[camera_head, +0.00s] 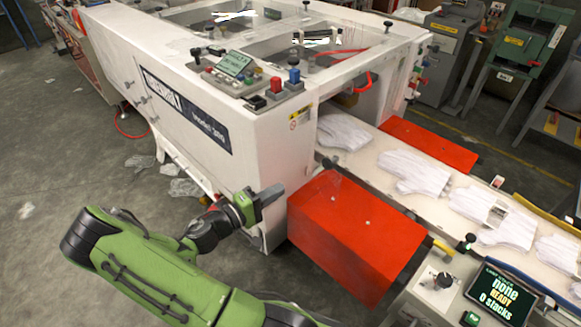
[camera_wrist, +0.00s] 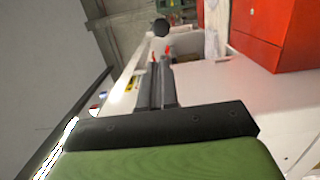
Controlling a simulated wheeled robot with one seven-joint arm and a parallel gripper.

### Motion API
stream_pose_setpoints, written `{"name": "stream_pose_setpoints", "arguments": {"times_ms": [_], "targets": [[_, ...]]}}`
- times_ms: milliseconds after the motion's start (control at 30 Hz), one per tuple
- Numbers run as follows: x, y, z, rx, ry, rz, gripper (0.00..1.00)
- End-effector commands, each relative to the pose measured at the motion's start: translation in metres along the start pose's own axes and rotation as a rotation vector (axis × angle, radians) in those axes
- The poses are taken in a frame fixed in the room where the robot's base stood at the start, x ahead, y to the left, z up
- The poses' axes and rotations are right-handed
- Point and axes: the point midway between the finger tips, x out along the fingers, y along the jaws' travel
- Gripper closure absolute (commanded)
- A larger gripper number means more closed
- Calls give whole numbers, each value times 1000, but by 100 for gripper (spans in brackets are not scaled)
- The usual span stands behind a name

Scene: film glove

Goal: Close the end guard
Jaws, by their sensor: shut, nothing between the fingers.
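I cannot tell for certain which part is the end guard. The white film machine (camera_head: 205,130) has an open end where gloves lie on a conveyor. A red handle (camera_head: 363,82) shows above that opening. A large red box-shaped cover (camera_head: 350,235) stands below the near side of the conveyor; it also shows at the upper right in the wrist view (camera_wrist: 285,30). My gripper (camera_head: 277,191) is shut and empty, just left of the red cover and in front of the machine's lower side. Its dark fingers (camera_wrist: 156,80) are together in the wrist view.
White gloves (camera_head: 415,172) lie along the conveyor. A second red cover (camera_head: 428,142) is on its far side. A control screen (camera_head: 500,295) stands at the lower right. Plastic scraps (camera_head: 185,187) litter the otherwise open floor at left.

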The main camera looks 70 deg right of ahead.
Motion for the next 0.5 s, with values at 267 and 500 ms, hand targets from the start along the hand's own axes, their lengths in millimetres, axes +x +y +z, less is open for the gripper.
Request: {"name": "stream_pose_setpoints", "arguments": {"times_ms": [267,500], "targets": [[49,0,2,2,-8,-2,100],[102,0,3,2,-9,-4,100]]}}
